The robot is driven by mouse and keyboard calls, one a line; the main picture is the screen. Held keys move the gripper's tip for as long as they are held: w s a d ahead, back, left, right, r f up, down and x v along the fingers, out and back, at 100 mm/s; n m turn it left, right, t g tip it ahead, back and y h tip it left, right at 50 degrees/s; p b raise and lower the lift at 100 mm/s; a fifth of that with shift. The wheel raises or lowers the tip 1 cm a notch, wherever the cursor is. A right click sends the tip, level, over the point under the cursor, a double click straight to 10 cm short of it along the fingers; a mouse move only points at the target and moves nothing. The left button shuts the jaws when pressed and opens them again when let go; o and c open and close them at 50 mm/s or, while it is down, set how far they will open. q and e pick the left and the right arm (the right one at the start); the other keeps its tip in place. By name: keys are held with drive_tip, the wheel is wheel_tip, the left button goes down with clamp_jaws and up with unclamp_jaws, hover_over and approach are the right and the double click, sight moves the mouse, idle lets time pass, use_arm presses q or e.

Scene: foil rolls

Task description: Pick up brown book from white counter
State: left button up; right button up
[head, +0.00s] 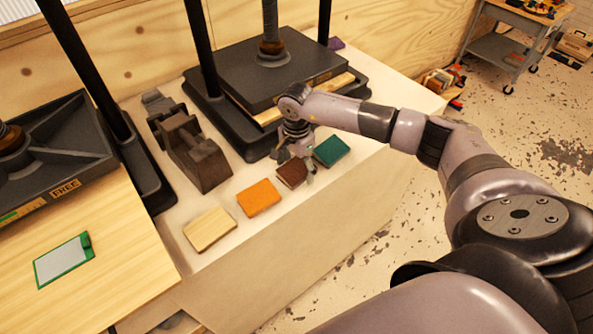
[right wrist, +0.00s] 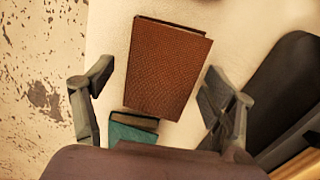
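The brown book (head: 289,174) lies flat on the white counter (head: 245,228) between an orange book and a green book. In the right wrist view the brown book (right wrist: 168,68) fills the middle, with its textured cover up. My right gripper (head: 303,160) is directly over it in the head view, partly covering it. In the right wrist view my right gripper (right wrist: 156,88) is open, with one finger to each side of the book and nothing held. How far the fingertips are above the counter is hard to tell. My left gripper is not in view.
The orange book (head: 258,197) and a cream book (head: 210,230) lie to the left; the green book (head: 332,150) is close on the right. Behind stand a dark tape dispenser (head: 192,150) and a black press (head: 270,70). The counter's front edge is near the books.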

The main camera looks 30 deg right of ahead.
drive_tip(key=c, duration=1.1)
drive_tip(key=shift+c, duration=0.2)
drive_tip(key=shift+r, duration=0.15)
